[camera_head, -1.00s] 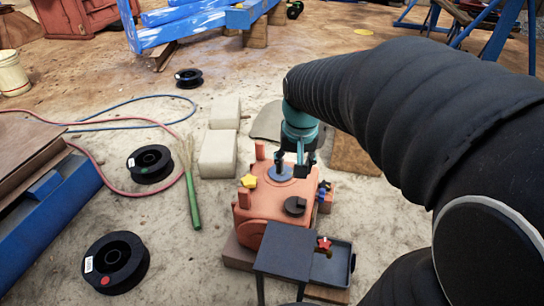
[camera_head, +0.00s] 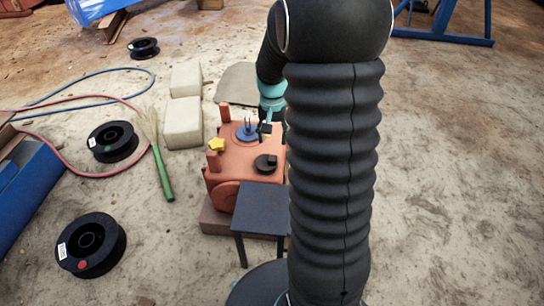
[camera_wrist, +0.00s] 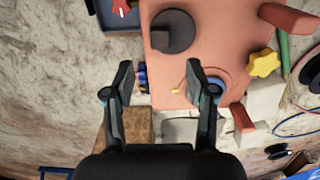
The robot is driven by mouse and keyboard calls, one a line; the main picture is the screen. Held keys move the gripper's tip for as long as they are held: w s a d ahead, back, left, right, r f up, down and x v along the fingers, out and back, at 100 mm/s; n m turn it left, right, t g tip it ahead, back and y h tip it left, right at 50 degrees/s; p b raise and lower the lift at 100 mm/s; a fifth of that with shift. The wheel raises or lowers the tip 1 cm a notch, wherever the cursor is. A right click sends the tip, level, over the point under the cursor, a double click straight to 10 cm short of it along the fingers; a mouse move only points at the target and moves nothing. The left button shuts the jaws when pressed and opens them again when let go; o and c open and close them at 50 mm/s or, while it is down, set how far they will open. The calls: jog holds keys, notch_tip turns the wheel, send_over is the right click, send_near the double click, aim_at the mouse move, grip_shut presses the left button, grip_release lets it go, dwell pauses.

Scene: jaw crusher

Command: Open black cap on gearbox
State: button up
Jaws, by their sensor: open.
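My gripper (camera_head: 268,128) is over the right rear side of the gearbox, partly hidden by my arm. In the wrist view my gripper (camera_wrist: 160,80) is open and empty, its fingers apart from the cap.
A blue disc with prongs (camera_head: 247,132) and a yellow star knob (camera_head: 217,144) are on the gearbox top, with orange posts beside them. A dark small table (camera_head: 262,209) stands in front. Pale blocks (camera_head: 183,122), a green-handled broom (camera_head: 163,175) and black spools (camera_head: 91,245) lie left.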

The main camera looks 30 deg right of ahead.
aim_at(272, 158)
notch_tip(272, 158, down, 9)
jog(key=shift+r+b, duration=0.1)
jog(key=shift+b, duration=0.4)
grip_shut()
